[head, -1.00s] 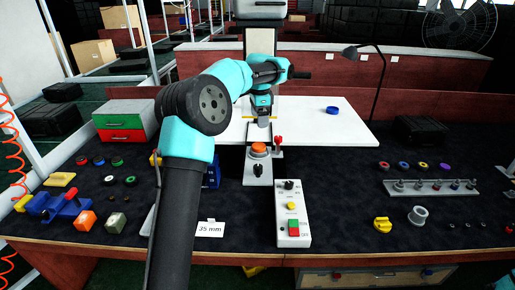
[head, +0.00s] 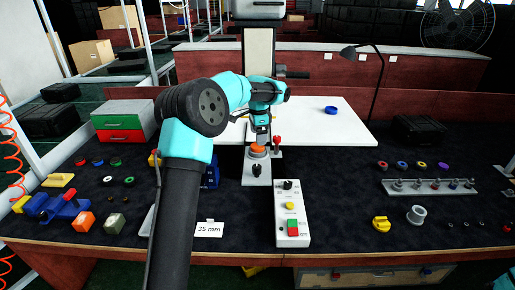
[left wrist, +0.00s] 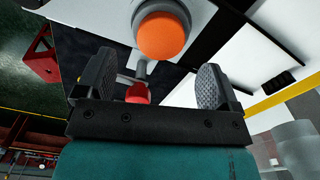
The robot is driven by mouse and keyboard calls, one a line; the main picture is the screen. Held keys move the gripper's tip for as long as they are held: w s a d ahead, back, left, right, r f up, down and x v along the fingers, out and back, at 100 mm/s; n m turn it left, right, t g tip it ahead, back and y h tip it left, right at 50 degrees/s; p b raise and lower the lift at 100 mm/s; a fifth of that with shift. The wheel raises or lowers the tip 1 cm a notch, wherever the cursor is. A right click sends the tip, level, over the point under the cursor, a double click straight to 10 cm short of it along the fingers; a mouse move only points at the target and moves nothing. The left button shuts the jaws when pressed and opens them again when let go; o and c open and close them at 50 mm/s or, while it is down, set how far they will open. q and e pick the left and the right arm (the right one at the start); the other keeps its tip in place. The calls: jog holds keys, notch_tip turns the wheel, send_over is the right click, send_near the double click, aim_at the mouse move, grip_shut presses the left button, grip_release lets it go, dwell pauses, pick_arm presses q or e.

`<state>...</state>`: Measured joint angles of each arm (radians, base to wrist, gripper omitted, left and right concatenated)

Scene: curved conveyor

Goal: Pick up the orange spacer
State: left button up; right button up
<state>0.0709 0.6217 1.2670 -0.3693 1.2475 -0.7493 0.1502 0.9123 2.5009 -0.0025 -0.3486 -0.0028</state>
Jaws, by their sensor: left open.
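The orange spacer (head: 258,149) looks like a round disc on top of a grey post (head: 257,156) on a grey base plate, near the middle of the bench. My left gripper (head: 261,138) is just above and behind it in the head view, and partly covers it. In the left wrist view the orange disc (left wrist: 163,36) shows beyond the fingertips, centred slightly to the right of the gap. The jaws (left wrist: 152,82) are open with nothing between them touching either finger. My right gripper is not in view.
A red-knobbed lever (head: 277,141) stands just right of the post. A control box (head: 291,215) with coloured buttons lies in front. Several coloured rings lie left and right.

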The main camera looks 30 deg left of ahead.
pick_arm(q)
jog(key=shift+f, duration=2.25)
jog(key=c, duration=1)
